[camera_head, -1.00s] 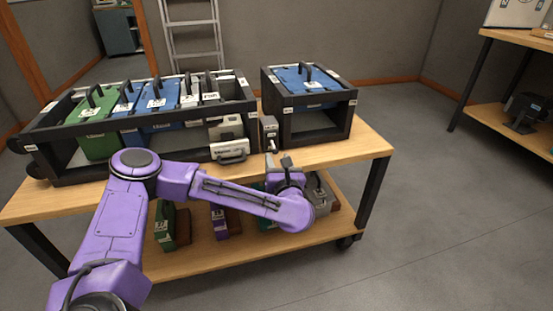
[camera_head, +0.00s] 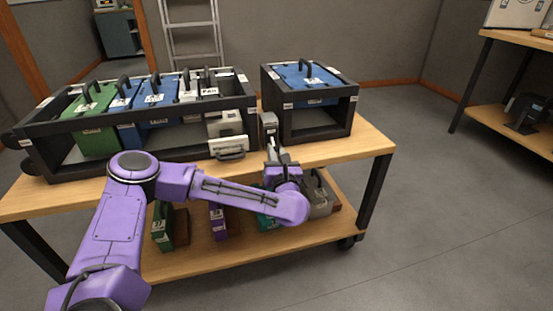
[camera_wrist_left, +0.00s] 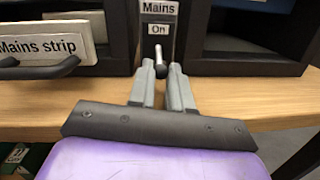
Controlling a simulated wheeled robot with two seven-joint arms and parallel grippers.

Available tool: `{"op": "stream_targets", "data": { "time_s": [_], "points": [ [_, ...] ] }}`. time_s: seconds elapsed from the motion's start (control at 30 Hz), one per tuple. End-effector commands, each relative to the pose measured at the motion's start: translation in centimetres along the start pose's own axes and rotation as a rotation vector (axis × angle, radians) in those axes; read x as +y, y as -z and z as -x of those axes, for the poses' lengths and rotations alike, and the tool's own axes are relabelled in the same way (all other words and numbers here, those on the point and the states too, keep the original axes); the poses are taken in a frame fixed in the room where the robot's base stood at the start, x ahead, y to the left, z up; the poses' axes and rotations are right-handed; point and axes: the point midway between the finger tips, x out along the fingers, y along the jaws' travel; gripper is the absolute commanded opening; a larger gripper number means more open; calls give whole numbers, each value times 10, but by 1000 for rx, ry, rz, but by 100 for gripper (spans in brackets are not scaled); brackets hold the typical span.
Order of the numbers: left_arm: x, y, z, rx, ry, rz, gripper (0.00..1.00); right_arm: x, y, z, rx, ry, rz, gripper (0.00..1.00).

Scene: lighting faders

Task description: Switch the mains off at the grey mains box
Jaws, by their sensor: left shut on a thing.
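The grey mains box (camera_head: 268,119) stands on the table between the two black racks. In the left wrist view the mains box (camera_wrist_left: 158,36) carries the labels "Mains" and "On". A short lever (camera_wrist_left: 160,62) with a dark rounded tip sticks out below the "On" label. My left gripper (camera_head: 273,146) is in front of the box. In the wrist view the grey fingers of the left gripper (camera_wrist_left: 162,72) stand on either side of the lever and are shut on it. The lever's lower part is hidden between the fingers. My right gripper is not in view.
The long black rack (camera_head: 70,127) holds green, blue and pale modules. A "Mains strip" module (camera_wrist_left: 45,48) with a dark handle is close left of the gripper. The smaller rack (camera_head: 345,115) with a blue module stands right. The lower shelf (camera_head: 190,262) holds several modules.

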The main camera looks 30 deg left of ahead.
Motion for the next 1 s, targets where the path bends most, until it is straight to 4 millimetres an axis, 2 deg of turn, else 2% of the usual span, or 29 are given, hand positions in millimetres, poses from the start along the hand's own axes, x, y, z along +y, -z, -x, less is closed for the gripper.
{"op": "stream_targets", "data": {
  "time_s": [0.03, 0.3, 0.33, 0.4, 0.77, 0.87, 1.0],
  "points": [
    [-1, 4, 0, -14, -1, 0, 0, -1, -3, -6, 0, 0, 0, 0],
    [0, 2, 0, -21, -2, -4, 0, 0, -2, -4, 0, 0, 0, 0],
    [0, 2, 0, -21, -2, -4, 22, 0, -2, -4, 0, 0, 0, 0],
    [0, 2, 0, -21, -2, -4, 44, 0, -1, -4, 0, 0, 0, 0],
    [-1, 1, 6, -21, -1, -2, 44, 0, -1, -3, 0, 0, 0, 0],
    [-1, 0, 22, -22, 2, -2, 44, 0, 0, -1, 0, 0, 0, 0],
    [-2, 0, 57, -23, 4, -1, 44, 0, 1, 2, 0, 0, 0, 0]
  ]
}}
